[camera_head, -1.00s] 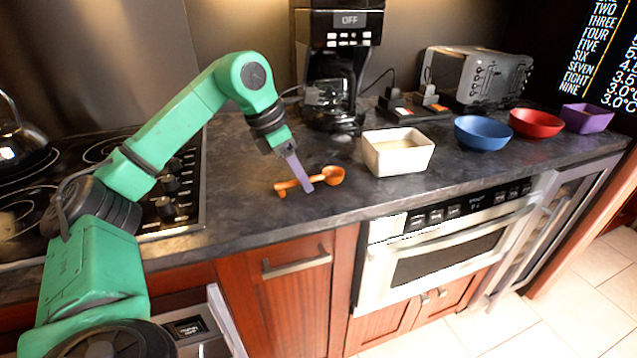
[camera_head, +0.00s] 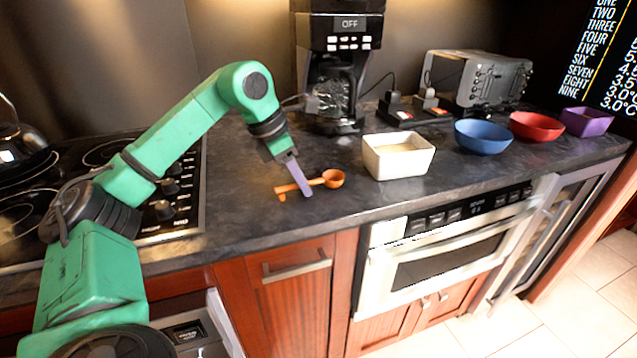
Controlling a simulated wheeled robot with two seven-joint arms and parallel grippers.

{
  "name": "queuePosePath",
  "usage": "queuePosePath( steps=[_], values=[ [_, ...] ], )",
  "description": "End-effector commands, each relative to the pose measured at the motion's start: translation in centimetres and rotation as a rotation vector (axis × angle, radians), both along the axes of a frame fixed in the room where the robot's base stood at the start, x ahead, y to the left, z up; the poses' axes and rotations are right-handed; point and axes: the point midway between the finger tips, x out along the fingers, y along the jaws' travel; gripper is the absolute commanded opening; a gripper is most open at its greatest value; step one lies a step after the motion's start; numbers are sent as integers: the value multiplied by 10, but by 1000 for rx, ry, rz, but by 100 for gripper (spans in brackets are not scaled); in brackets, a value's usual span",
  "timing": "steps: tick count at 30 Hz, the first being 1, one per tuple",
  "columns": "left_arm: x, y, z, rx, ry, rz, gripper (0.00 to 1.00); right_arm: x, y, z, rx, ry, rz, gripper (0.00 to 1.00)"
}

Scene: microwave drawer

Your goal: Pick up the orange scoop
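The orange scoop (camera_head: 332,179) lies on the dark countertop, its round bowl to the right and its handle pointing left. My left gripper (camera_head: 306,194) reaches down from the left, with its purple finger across the scoop's handle. Only one finger face shows, so I cannot tell whether it is open or shut on the handle. The scoop appears to rest on the counter. My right gripper is not in view.
A white square bowl (camera_head: 398,163) stands right of the scoop. The coffee maker (camera_head: 338,65) is behind it. Blue (camera_head: 483,136), red (camera_head: 536,126) and purple (camera_head: 587,122) bowls and a toaster (camera_head: 478,79) are farther right. The stove (camera_head: 180,190) is left.

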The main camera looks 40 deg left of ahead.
Motion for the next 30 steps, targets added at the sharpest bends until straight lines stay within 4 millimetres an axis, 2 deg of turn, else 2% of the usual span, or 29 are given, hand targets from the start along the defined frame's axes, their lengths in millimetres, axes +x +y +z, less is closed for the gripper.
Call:
queuePosePath(
  steps=[1,2,13,17,20,27,30],
  values=[
    [0,0,0,0,0,0,7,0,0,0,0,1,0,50],
    [0,0,0,0,0,0,0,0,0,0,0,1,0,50],
    [0,0,2,-1,-1,0,0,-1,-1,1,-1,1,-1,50],
    [1,-1,16,-2,-4,-1,0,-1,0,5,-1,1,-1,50],
    [1,-1,40,-3,-5,-2,0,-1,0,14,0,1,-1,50],
    [1,-2,136,-4,-7,-4,0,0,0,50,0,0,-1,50],
    [0,-1,173,-1,-4,-1,0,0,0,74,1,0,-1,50]
  ],
)
